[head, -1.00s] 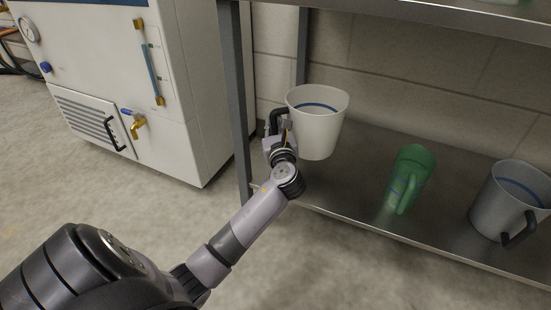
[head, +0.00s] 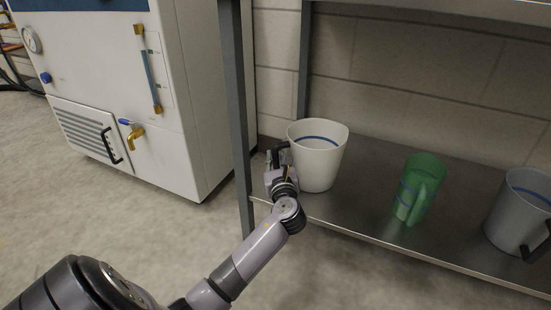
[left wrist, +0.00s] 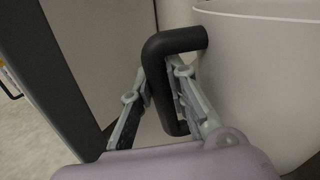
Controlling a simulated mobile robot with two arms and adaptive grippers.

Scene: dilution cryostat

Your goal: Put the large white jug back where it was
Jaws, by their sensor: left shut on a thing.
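The large white jug (head: 319,160) has a blue band inside its rim and is upright at the left end of the metal shelf (head: 360,222). Its base is at the shelf surface; I cannot tell for sure whether it touches. My left gripper (head: 278,165) is at the jug's left side, shut on its black handle. In the left wrist view the gripper (left wrist: 160,95) has its fingers on either side of the black handle (left wrist: 178,42), with the white jug wall (left wrist: 255,75) to the right. My right gripper is not in view.
A green jug (head: 418,190) stands mid-shelf, and a grey jug (head: 518,212) with a dark handle is at the right. A grey shelf post (head: 238,110) is close to the left of my gripper. A white cabinet (head: 185,100) stands further left. Bare shelf lies between the white and green jugs.

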